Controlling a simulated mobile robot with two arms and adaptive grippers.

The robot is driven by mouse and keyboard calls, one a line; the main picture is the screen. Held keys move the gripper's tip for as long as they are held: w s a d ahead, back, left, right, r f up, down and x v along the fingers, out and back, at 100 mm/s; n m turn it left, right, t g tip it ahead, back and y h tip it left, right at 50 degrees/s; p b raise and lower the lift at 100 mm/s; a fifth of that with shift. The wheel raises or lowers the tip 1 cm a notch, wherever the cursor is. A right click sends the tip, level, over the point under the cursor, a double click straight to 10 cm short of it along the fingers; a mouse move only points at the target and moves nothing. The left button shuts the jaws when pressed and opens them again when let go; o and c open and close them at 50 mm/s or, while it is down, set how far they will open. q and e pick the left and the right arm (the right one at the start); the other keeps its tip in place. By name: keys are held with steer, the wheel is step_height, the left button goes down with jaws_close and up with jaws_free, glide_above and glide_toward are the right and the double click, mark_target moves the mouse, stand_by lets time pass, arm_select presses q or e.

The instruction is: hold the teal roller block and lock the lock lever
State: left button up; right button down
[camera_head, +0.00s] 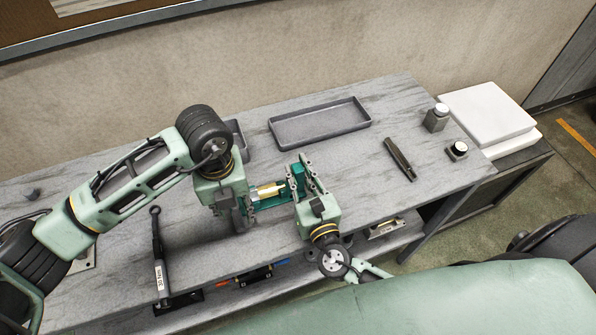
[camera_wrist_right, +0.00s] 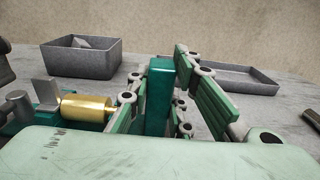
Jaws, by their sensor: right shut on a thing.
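The teal roller block (camera_head: 297,178) stands upright at the right end of a teal fixture. In the right wrist view the block (camera_wrist_right: 159,92) is between the green finger pads. My right gripper (camera_head: 304,174) is shut on it. A brass cylinder (camera_head: 267,191) lies left of the block and also shows in the wrist view (camera_wrist_right: 87,108). My left gripper (camera_head: 243,212) is at the fixture's left end, and its fingers are mostly hidden. A grey upright plate (camera_wrist_right: 45,91) stands left of the cylinder; I cannot tell whether it is the lock lever.
A grey tray (camera_head: 275,129) lies at the back of the table, and a deeper bin (camera_wrist_right: 72,63) is behind the fixture. A torque wrench (camera_head: 157,245) lies at left. A dark handle tool (camera_head: 400,159) and two small capped containers (camera_head: 436,124) are at right.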

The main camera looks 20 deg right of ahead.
arm_select(q)
steer(key=shift+r, duration=0.5)
steer(key=shift+r, duration=0.1)
step_height(320, 180, up, 12)
stand_by(0.4)
arm_select(e)
steer(key=c, duration=1.3)
jaws_free()
steer(key=shift+o, duration=0.2)
steer(key=shift+s, duration=0.1)
steer(key=shift+s+b, duration=0.4)
steer(key=shift+s, duration=4.05)
arm_select(q)
steer(key=shift+f, duration=0.5)
